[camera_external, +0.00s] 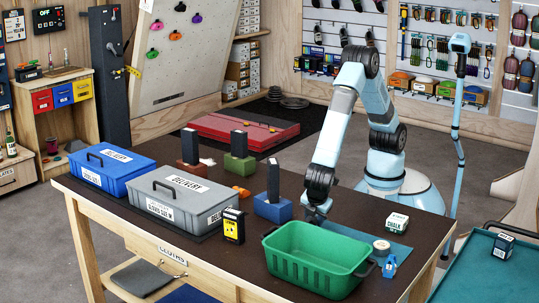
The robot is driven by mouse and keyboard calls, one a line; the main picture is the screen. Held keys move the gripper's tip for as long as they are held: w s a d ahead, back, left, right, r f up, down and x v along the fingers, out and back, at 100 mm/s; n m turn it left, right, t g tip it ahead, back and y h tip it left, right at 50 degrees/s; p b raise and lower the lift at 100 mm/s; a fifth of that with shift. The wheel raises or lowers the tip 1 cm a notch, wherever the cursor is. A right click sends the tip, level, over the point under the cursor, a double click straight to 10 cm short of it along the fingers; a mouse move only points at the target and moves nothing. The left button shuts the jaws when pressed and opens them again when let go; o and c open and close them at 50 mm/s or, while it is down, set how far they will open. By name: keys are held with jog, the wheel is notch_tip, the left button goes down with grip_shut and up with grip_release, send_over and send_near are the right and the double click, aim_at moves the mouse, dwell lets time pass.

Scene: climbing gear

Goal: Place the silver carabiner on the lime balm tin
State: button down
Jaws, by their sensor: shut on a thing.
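My gripper (317,214) is low over the dark table top, just behind the green basket (304,271). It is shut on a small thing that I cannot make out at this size. The silver carabiner cannot be told apart anywhere in view. No lime-coloured tin can be made out.
A white chalk box (397,223) and a small blue item (390,267) are near the table's right end. Blue (113,168) and grey (181,195) lidded crates fill the left. Blocks holding dark upright things, the nearest blue (272,209), and a black-and-yellow box (234,226) stand mid-table.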

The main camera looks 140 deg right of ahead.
jog(key=s+a+r+n+t+h, duration=0.1)
jog(key=s+a+r+n, duration=0.3)
jog(key=s, duration=0.5)
jog(key=s+a+r+n+t, duration=0.4)
jog(key=s+a+r+n, duration=0.1)
jog(key=s+a+n, duration=0.4)
jog(key=shift+s+a+n+t+h, duration=0.3)
jog(key=shift+a+h, duration=0.1)
jog(key=shift+a, duration=0.4)
jog(key=shift+w+r, duration=0.1)
jog(key=shift+w, duration=0.05)
jog(key=w+a+f, duration=0.1)
jog(key=w+f, duration=0.1)
jog(key=w, duration=0.2)
jog(key=w+a+f, duration=0.1)
jog(key=w+f, duration=0.2)
jog(key=w+a+f, duration=0.1)
jog(key=w+f, duration=0.1)
jog(key=w, duration=0.2)
jog(key=shift+w+f, duration=0.3)
jog(key=shift+f, duration=0.05)
jog(key=shift+w+a+f, duration=0.2)
jog(key=shift+w+f, duration=0.4)
jog(key=shift+f, duration=0.2)
jog(key=shift+w+a+f, duration=0.1)
jog(key=shift+w+f, duration=0.05)
jog(key=shift+f, duration=0.7)
jog(key=shift+w+f, duration=0.15)
jog(key=shift+f, duration=0.65)
jog(key=shift+f, duration=0.15)
